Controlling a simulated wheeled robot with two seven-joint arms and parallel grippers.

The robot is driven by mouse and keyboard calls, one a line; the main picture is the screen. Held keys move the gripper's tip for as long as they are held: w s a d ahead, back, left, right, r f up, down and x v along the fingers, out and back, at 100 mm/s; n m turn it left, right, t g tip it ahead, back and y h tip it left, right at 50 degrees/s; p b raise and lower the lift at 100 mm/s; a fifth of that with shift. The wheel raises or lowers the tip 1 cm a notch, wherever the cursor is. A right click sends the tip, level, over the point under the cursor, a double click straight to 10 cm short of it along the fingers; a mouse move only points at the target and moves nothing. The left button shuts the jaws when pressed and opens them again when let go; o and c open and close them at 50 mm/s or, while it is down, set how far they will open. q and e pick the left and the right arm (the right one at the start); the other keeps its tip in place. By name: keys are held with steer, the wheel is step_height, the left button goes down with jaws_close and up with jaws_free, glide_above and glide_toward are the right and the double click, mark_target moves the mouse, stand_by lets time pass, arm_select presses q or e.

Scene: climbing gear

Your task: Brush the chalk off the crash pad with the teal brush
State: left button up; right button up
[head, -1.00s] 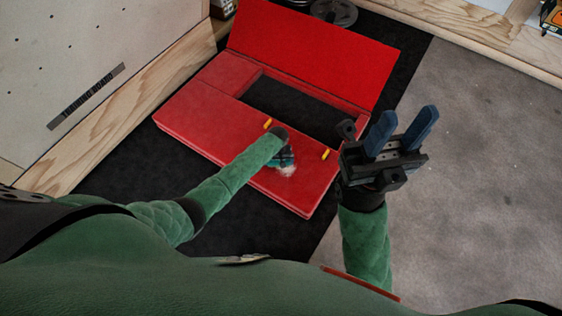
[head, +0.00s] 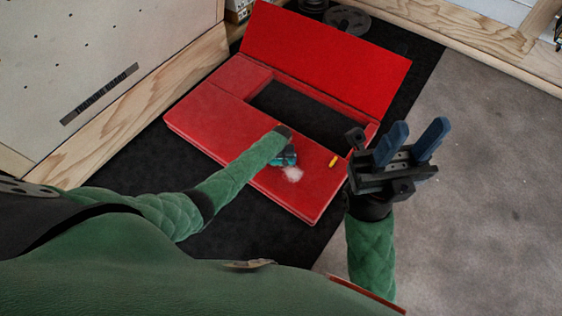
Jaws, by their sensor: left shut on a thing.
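The red crash pad (head: 215,118) lies on a dark mat, its flap (head: 325,55) raised at the back beside a dark rectangular opening. A white chalk patch (head: 292,174) is on the pad's front part. My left gripper (head: 284,150), mostly hidden by its own arm, is shut on the teal brush (head: 287,160). The brush is low over the pad, just behind the chalk; whether its bristles touch the pad is hidden. My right gripper (head: 418,128) is open and empty, to the right of the pad.
A yellow tab (head: 334,161) is on the pad, right of the chalk. Dark round discs (head: 348,19) lie behind the flap. A pale panel with a wooden edge (head: 150,110) stands at the left. Grey floor (head: 490,190) at the right is clear.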

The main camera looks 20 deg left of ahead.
arm_select(q)
steer(key=shift+s+d+p, duration=0.1)
steer(key=shift+d+p, duration=0.4)
steer(key=shift+d, duration=0.55)
steer(key=shift+s+d+p, duration=0.35)
steer(key=shift+d+p, duration=0.1)
steer(key=shift+d, duration=0.4)
steer(key=shift+s+d+f+p, duration=0.1)
steer(key=shift+s+d+p, duration=0.25)
steer(key=shift+d, duration=0.6)
steer(key=shift+s+d+f+p, duration=0.1)
steer(key=shift+s+d+p, duration=0.25)
steer(key=shift+d, duration=0.6)
steer(key=shift+s+d+p, duration=0.3)
steer(key=shift+s+d, duration=0.1)
steer(key=shift+d, duration=0.5)
steer(key=shift+s+d+p, duration=0.25)
steer(key=shift+s+d, duration=0.15)
steer(key=shift+d, duration=0.45)
steer(key=shift+r, duration=0.1)
steer(key=r+p, duration=0.4)
steer(key=shift+w+a+r, duration=0.1)
steer(key=shift+w, duration=0.1)
steer(key=shift+r+p, duration=1)
steer(key=shift+p, duration=0.3)
